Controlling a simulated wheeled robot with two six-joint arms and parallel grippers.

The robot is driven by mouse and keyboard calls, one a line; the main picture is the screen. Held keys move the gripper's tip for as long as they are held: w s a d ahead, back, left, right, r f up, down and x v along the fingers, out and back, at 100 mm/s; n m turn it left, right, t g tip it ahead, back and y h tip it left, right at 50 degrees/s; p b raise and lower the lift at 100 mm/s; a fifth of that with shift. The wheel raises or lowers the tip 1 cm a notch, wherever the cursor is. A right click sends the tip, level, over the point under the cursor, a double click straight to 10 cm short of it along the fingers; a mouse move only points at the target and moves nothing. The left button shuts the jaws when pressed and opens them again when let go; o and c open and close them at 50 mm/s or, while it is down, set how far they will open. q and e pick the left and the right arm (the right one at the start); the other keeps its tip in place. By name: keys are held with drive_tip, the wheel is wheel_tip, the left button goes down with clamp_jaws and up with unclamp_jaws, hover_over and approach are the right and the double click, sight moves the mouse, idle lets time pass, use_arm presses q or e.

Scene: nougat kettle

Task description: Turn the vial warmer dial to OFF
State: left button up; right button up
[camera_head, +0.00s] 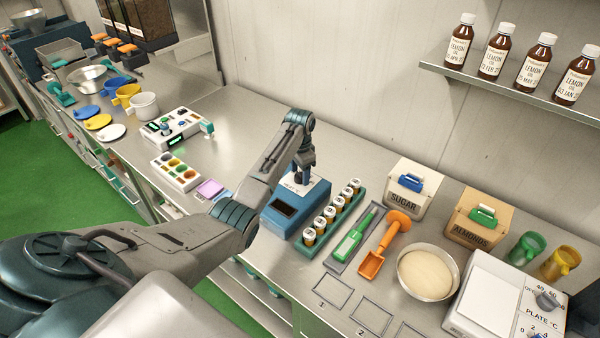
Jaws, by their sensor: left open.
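The blue vial warmer (283,222) stands on the steel counter in the middle of the view, with a dark window on its front and a pale top panel. My left gripper (303,180) reaches over from the left and points down at that top panel. It is open, with its fingertips at or just above the panel. The dial is mostly hidden by the fingers, so I cannot tell its setting or whether they touch it. My right gripper is not in view.
A green rack (325,238) of several capped vials is close to the warmer's right. A green tool in a tray (340,268), an orange scoop (372,264) and a bowl (427,273) lie farther right. A button panel (176,172) is left; sugar (411,200) and almonds (478,230) bins stand behind.

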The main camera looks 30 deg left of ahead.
sight(300, 173)
use_arm(q)
wheel_tip(300, 173, up, 9)
drive_tip(key=b, duration=0.3)
drive_tip(key=shift+r, duration=0.7)
drive_tip(key=shift+f, duration=0.15)
